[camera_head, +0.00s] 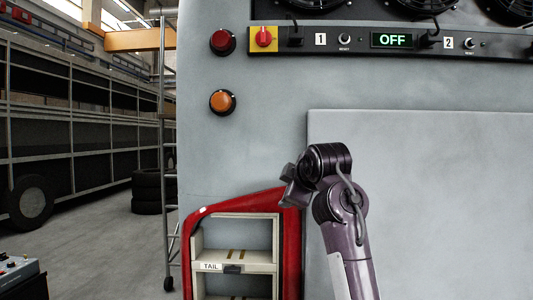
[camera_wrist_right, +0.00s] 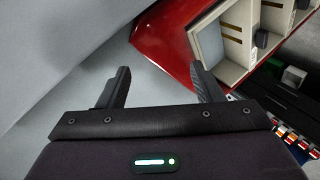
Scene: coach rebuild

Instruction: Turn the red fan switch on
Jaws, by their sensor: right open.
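The red fan switch (camera_head: 264,38) is a red knob on a yellow plate, at the left end of the dark control strip near the top of the head view. The display (camera_head: 392,40) on that strip reads OFF in green. My right arm rises from the bottom of the head view, and its gripper (camera_head: 292,185) is well below the switch, in front of the grey panel. In the right wrist view the gripper (camera_wrist_right: 160,88) has its two fingers apart with nothing between them. The switch does not show there. My left gripper is not in view.
A red-framed shelf unit (camera_head: 291,245) labelled TAIL stands just left of my right gripper. A red lamp (camera_head: 222,41) and an orange lamp (camera_head: 222,102) stick out of the panel. A ladder (camera_head: 163,130) stands at the left. The panel between gripper and strip looks clear.

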